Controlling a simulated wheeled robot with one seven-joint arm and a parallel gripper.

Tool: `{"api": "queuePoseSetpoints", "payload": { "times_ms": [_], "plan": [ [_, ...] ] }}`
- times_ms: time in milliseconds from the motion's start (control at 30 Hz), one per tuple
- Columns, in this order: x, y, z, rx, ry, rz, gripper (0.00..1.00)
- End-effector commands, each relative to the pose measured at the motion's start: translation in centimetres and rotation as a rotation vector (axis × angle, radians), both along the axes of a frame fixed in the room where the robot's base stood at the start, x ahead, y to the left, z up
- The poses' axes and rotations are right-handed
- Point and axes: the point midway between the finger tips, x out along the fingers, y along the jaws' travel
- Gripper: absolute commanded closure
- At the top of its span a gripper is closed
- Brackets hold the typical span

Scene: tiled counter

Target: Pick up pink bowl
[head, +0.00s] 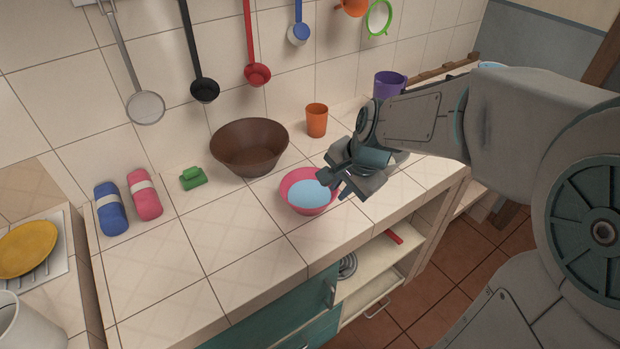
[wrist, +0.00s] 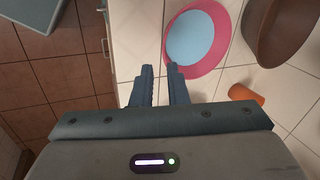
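The pink bowl (head: 298,175) with a light blue inside stands upright on the tiled counter, near its front edge. It also shows at the top of the wrist view (wrist: 222,50). My gripper (head: 335,182) is at the bowl's right rim in the head view and covers part of it. In the wrist view my gripper (wrist: 160,68) has a narrow gap between its two fingers. The right fingertip overlaps the bowl's near rim there; I cannot tell whether it touches. Nothing is clearly held.
A large brown bowl (head: 249,148) and an orange cup (head: 316,120) stand behind the pink bowl. A purple mug (head: 389,85) is behind my arm. Utensils hang on the wall. A green item (head: 193,178) lies to the left. The counter's front left is clear.

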Motion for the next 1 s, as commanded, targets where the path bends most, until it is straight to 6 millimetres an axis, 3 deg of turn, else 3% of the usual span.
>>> {"api": "queuePoseSetpoints", "payload": {
  "times_ms": [167,500,833,1000],
  "plan": [
    [1.4,1.0,-0.9,0.029,0.015,-0.076,0.87],
    [3.1,2.3,-6.6,0.03,0.017,-0.08,0.87],
    [3.9,2.9,-9.0,0.031,0.014,-0.079,0.87],
    [4.4,3.2,-11.6,0.031,0.016,-0.08,0.87]
  ]
}}
